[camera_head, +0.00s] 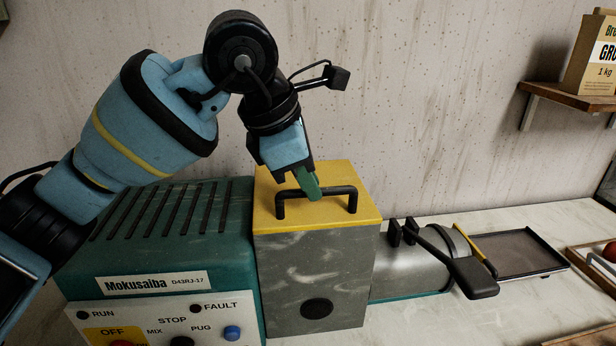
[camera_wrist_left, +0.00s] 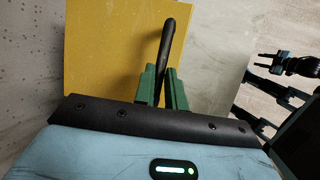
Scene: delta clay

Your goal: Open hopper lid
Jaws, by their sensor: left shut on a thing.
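The hopper lid (camera_head: 345,213) is a yellow plate on top of the grey hopper box (camera_head: 318,265). It looks flat and closed in the head view, and it also fills the middle of the left wrist view (camera_wrist_left: 105,55). A black bar handle (camera_head: 345,190) stands on the lid. My left gripper (camera_head: 309,190) comes down from above with its green fingers at the handle. In the left wrist view the fingers (camera_wrist_left: 164,88) are shut on the handle (camera_wrist_left: 166,45), one on each side. The fingers hide part of the bar. My right gripper does not show in the head view.
The green machine body (camera_head: 170,230) with its control panel (camera_head: 170,315) stands left of the hopper. A metal barrel (camera_head: 410,270) with a black lever (camera_head: 455,262) is on the right. Farther right are a dark tray (camera_head: 515,255) and a wall shelf (camera_head: 570,98).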

